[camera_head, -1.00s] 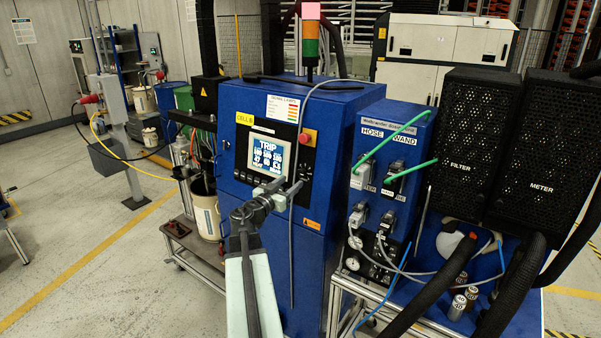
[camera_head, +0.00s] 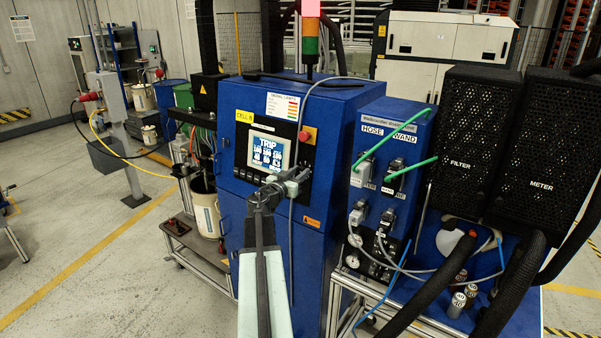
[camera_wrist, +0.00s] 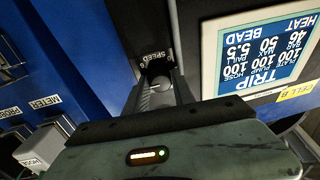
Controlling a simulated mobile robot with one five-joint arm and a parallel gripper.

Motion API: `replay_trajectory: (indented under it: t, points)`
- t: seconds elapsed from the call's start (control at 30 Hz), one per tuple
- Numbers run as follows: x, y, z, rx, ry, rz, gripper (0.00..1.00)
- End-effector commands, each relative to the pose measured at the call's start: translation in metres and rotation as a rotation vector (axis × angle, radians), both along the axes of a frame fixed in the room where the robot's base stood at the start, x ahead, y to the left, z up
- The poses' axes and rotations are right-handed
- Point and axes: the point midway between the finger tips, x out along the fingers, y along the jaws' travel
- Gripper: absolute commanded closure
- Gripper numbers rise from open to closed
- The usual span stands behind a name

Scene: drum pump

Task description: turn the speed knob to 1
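The speed knob (camera_wrist: 160,84) is a small round dark knob with a lighter face, under a "SPEED" label, in the upside-down wrist view. My gripper (camera_wrist: 162,88) has its two fingers on either side of the knob; whether they press on it is unclear. In the head view my gripper (camera_head: 300,176) is at the control panel, just right of the screen, and hides the knob. The knob's pointer and setting cannot be read. The screen (camera_head: 268,150) shows "TRIP" and several numbers, and also shows in the wrist view (camera_wrist: 262,55).
A red stop button (camera_head: 305,136) sits above my gripper on the blue cabinet (camera_head: 240,105). A grey cable (camera_head: 291,250) hangs down the cabinet front. To the right are hose and wand connectors (camera_head: 362,172) with green cables, and black hoses (camera_head: 440,285).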

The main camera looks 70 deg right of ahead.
Motion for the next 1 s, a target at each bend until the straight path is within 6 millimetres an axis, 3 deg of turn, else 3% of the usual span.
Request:
replay_trajectory:
  t: [0.03, 0.1, 0.23, 0.57, 1.0]
  points:
    - [0.002, -0.024, -0.001, 0.001, -0.001, -0.006, 1.00]
    - [-0.001, -0.007, 0.000, 0.001, 0.000, -0.004, 1.00]
    - [0.000, 0.000, 0.000, 0.004, 0.013, 0.000, 1.00]
    - [-0.001, 0.003, 0.001, 0.048, 0.171, 0.029, 1.00]
    - [-0.001, 0.003, 0.003, 0.151, 0.560, 0.104, 1.00]
